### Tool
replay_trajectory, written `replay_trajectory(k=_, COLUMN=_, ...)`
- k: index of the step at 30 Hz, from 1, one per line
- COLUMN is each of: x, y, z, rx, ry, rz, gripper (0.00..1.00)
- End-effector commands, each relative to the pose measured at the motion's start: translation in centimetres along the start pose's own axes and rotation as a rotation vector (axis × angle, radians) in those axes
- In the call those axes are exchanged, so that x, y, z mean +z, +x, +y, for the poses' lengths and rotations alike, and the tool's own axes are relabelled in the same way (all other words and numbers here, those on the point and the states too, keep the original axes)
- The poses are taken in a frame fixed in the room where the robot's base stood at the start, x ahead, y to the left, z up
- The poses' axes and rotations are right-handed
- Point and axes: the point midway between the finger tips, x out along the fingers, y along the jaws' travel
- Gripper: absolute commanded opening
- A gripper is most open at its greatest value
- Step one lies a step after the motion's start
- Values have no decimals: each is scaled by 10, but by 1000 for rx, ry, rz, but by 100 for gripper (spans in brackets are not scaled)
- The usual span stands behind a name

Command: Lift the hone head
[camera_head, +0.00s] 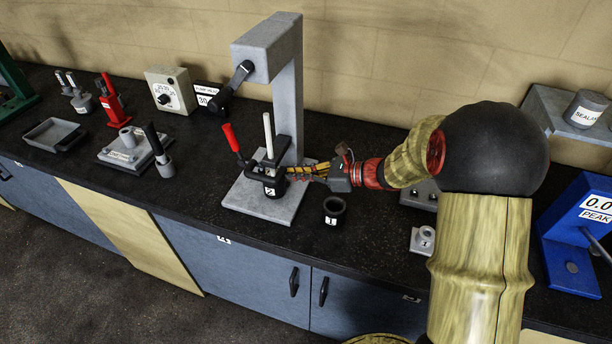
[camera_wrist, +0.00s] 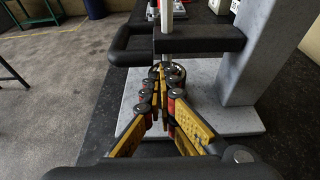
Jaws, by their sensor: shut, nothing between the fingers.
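The hone stand has a grey base plate (camera_head: 245,205), a grey column (camera_head: 291,100) and a white upright rod (camera_head: 268,135). A black bracket, seemingly the hone head (camera_head: 258,169), sits low around the rod, with a red-gripped lever (camera_head: 231,138) on its left. A dark cylinder marked 2 (camera_head: 270,188) stands on the plate under the bracket. My gripper (camera_head: 285,171) reaches in from the right at bracket height. In the wrist view my gripper (camera_wrist: 163,72) is shut and empty, its yellow fingers together just below the black bracket (camera_wrist: 200,40) and before the cylinder's round top (camera_wrist: 176,72). Contact cannot be told.
A black cup marked 1 (camera_head: 335,209) stands on the dark bench just right of the base plate. A grey fixture marked 1 (camera_head: 424,240) and a blue gauge stand (camera_head: 577,235) are further right. Left are a tray (camera_head: 54,134) and a grey block with a post (camera_head: 128,149).

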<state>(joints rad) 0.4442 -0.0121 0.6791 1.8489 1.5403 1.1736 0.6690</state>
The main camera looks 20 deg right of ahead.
Motion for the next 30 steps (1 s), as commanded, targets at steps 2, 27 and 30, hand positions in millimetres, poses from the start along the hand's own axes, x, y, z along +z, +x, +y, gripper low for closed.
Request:
replay_trajectory(k=2, x=-2, y=15, z=1, rx=3, ry=0, rz=1, gripper=0)
replay_trajectory(k=27, x=10, y=39, z=0, rx=-1, ry=-1, rz=0, gripper=0)
replay_trajectory(k=30, x=24, y=34, z=-1, rx=-1, ry=-4, rz=-2, gripper=0)
